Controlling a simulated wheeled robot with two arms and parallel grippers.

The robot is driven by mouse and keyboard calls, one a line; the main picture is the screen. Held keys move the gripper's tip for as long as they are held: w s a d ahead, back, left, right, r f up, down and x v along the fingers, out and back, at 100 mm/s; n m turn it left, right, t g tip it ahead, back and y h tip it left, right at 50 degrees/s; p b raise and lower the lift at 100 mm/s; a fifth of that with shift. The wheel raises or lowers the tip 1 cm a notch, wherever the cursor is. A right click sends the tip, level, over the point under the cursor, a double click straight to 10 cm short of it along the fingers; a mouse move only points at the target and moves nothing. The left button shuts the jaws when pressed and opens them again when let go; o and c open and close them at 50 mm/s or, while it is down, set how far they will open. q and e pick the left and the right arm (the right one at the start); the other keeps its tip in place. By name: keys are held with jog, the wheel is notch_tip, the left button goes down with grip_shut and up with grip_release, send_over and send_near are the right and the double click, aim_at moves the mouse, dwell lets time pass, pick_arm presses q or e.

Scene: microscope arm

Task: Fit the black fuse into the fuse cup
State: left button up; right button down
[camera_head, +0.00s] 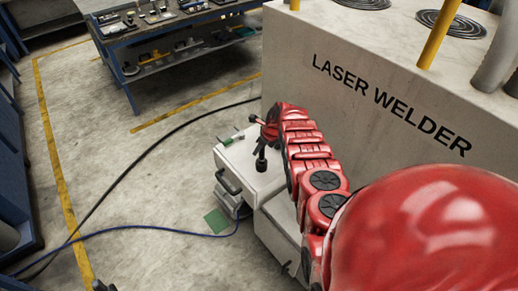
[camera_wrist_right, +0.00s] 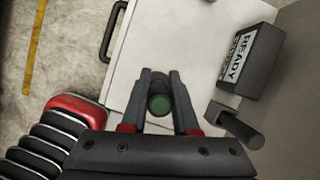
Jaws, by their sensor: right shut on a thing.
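My right gripper (camera_head: 260,145) is over the top of the white cabinet (camera_head: 236,158) in the head view. In the right wrist view my right gripper (camera_wrist_right: 160,98) has its two dark fingers closed on the sides of the black fuse (camera_wrist_right: 158,84), a short dark cylinder whose green round end faces the camera. The fuse's far end is over the white top; whether it touches anything there cannot be told. I cannot make out a fuse cup for certain. A dark round piece (camera_head: 262,161) shows just below the fingers in the head view. My left gripper is not seen.
A black box marked READY (camera_wrist_right: 250,60) and a black tilted cylinder (camera_wrist_right: 236,125) stand to the right of the fingers. A black handle (camera_wrist_right: 111,30) juts from the cabinet's side. The large LASER WELDER housing (camera_head: 390,105) stands close by. Cables cross the floor at left.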

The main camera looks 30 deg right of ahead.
jog(key=shift+b, duration=0.35)
dwell(0.7)
jog(key=shift+f+b, duration=2.15)
jog(key=shift+b, duration=0.25)
jog(key=c, duration=0.9)
grip_release()
jog(key=shift+a, duration=0.1)
jog(key=o, duration=0.3)
jog(key=p+v, duration=0.4)
jog(key=p, duration=0.1)
jog(key=p+v, duration=0.2)
jog(key=shift+w+r, duration=0.1)
jog(key=shift+r, duration=0.4)
jog(key=p+v, duration=0.6)
jog(key=v, duration=0.4)
jog(key=shift+s+d+r, duration=0.2)
jog(key=shift+s+d, duration=0.05)
